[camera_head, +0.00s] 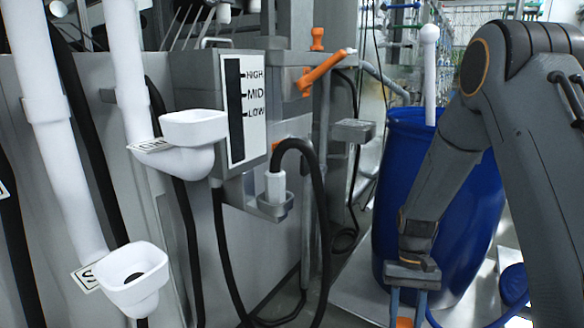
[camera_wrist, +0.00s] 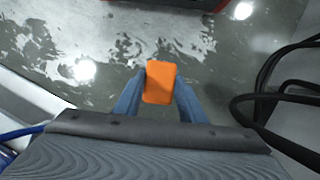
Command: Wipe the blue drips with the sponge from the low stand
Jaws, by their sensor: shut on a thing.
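My gripper (camera_head: 406,306) points down at the lower right of the head view, in front of the blue barrel. It is shut on an orange block, the sponge (camera_wrist: 160,82), which sits between the two blue-grey fingers in the wrist view. Only a small orange edge of the sponge (camera_head: 404,322) shows at the bottom of the head view. In the wrist view the sponge hangs over a wet grey floor (camera_wrist: 100,50) with puddles. I cannot make out blue drips in either view, and I cannot identify the low stand.
A large blue barrel (camera_head: 465,200) stands on a pale platform (camera_head: 352,296) behind my gripper. A grey machine with a level gauge (camera_head: 236,110), white funnels (camera_head: 192,128) and an orange lever (camera_head: 322,74) stands left. Black hoses (camera_wrist: 275,92) lie right in the wrist view.

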